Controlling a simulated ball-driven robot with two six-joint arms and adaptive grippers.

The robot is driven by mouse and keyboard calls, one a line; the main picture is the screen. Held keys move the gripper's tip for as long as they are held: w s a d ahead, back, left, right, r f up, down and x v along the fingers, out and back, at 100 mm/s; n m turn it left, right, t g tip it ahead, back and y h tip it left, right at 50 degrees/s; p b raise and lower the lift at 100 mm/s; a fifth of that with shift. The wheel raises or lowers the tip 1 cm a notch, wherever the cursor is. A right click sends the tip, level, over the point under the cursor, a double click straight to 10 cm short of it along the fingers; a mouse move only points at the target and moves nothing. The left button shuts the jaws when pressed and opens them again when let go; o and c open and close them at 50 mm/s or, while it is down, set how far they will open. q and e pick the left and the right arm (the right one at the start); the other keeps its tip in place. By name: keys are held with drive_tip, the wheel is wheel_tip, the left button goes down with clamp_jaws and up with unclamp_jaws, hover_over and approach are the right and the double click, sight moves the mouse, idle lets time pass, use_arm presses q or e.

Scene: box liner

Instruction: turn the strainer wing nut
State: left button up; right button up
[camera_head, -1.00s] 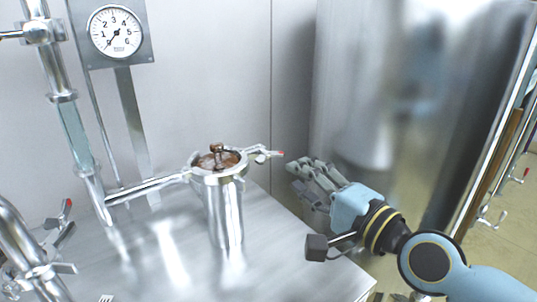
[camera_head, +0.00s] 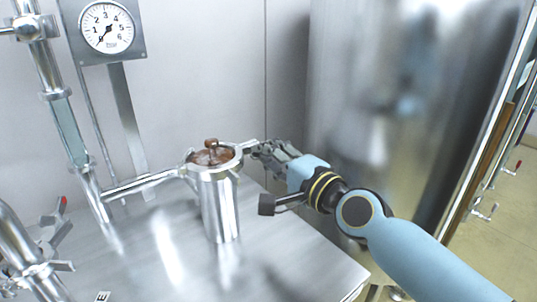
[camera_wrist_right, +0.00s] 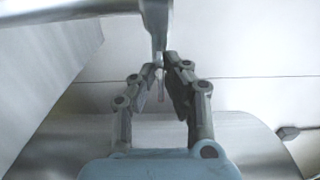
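The strainer (camera_head: 222,205) is an upright shiny metal cylinder with a brown stem and knob (camera_head: 211,145) on top. A metal wing-like handle (camera_head: 248,145) sticks out from its right rim. My right gripper (camera_head: 262,150) is at the outer end of this handle, its fingers partly covering it. In the right wrist view, a thin metal end (camera_wrist_right: 161,85) lies between the two converging fingers. Whether they press on it I cannot tell.
A pipe (camera_head: 145,186) joins the strainer's left side. A pressure gauge (camera_head: 108,28) hangs at the upper left. The large metal tank (camera_head: 400,130) stands behind my right arm. The metal tabletop (camera_head: 285,265) is clear at the front right.

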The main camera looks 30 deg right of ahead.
clamp_jaws()
drive_tip(key=shift+n, duration=0.3)
drive_tip(key=shift+f+n+b, duration=0.1)
drive_tip(key=shift+n+b, duration=3.7)
drive_tip(key=shift+n, duration=5.3)
drive_tip(key=o, duration=0.5)
unclamp_jaws()
